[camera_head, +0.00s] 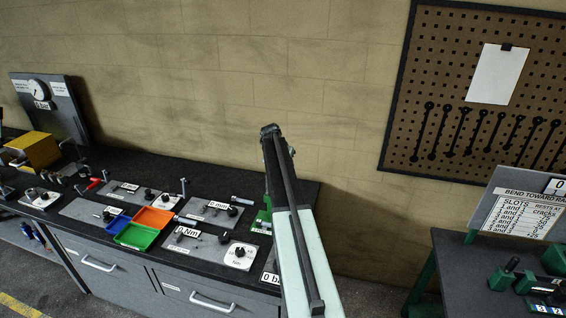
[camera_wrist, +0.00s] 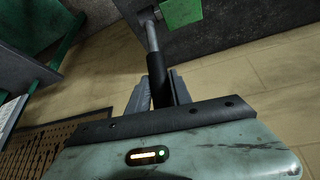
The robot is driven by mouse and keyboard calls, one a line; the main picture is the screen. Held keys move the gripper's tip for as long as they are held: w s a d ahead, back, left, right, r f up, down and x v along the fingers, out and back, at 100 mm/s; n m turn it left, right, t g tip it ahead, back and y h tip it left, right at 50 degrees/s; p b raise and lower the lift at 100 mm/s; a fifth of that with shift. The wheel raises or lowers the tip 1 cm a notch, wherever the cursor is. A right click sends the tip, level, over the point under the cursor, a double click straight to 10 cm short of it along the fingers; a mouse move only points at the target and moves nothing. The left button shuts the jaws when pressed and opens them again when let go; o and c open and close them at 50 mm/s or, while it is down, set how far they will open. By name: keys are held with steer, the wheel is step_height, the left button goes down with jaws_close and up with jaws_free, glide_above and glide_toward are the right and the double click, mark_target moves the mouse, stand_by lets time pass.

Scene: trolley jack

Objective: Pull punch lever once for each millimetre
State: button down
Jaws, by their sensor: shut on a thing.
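In the wrist view, my gripper (camera_wrist: 159,88) is shut on the black grip of a lever (camera_wrist: 158,75). A steel rod runs from the grip to a joint beside a green block (camera_wrist: 181,12) at the top. In the head view, my arm reaches over the right end of the bench and hides my fingers and most of the lever. Part of a green device (camera_head: 264,216) shows just left of my arm. I cannot read a millimetre figure for it.
The dark bench (camera_head: 130,170) carries several grey plates with knobs and labels, an orange tray (camera_head: 153,217) and a green tray (camera_head: 137,236). A gauge board (camera_head: 62,105) stands at the left. At right, a second table (camera_head: 480,270) holds a "BEND TOWARD" sign (camera_head: 525,200). A tool pegboard (camera_head: 440,60) hangs behind.

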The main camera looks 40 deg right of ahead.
steer(key=shift+s+d, duration=0.15)
steer(key=shift+d, duration=0.35)
